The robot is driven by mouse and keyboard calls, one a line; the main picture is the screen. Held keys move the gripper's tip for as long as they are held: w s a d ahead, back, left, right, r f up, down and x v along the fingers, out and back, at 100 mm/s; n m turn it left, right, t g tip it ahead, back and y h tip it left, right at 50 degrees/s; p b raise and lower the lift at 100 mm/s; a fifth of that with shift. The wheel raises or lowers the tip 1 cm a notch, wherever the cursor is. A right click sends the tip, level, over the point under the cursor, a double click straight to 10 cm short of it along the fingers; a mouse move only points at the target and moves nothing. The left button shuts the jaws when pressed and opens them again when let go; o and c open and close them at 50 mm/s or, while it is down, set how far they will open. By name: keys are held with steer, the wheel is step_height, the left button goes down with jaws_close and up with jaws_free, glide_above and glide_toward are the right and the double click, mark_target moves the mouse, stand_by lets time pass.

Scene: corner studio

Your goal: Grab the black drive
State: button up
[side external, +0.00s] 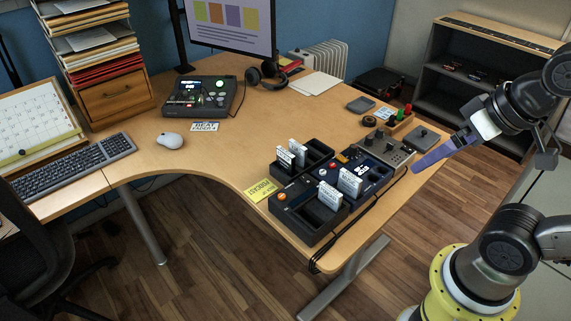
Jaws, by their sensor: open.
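A small dark, flat, rounded block (361,104) lies on the right part of the desk; it may be the black drive, but I cannot tell for sure. A second flat dark grey block (422,138) lies near the desk's right edge. Black docks (308,212) at the front of the desk hold upright white, labelled cartridges (331,196). My gripper (418,166) is open, with bluish fingers seen edge-on by the desk's right edge, close to the grey block and apart from the other one. Its jaw gap is hard to see.
A grey box with knobs (390,150) and a wooden holder with coloured knobs (400,121) stand by the docks. A cable hangs over the front edge. Headphones (267,73), a control box (211,97) and a mouse (169,140) are farther left. The desk's middle is clear.

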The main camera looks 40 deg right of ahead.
steer(key=w+r+m, duration=0.5)
steer(key=w, duration=0.3)
steer(key=w+r+m, duration=0.5)
steer(key=w, duration=0.3)
steer(key=m+g, duration=0.4)
steer(key=m, duration=0.2)
glide_above(286, 160)
step_height(286, 160, down, 16)
steer(key=shift+g, duration=0.8)
steer(key=f, duration=1.6)
steer(key=shift+w+f, duration=0.25)
steer(key=shift+w, duration=0.1)
steer(key=shift+w+d+f, duration=0.1)
steer(key=shift+d+f, duration=0.1)
steer(key=shift+f, duration=1.3)
steer(key=shift+w+d+f, duration=0.1)
steer(key=shift+d+f, duration=0.05)
steer(key=shift+f, duration=1.3)
steer(key=shift+r, duration=0.1)
steer(key=c, duration=1.2)
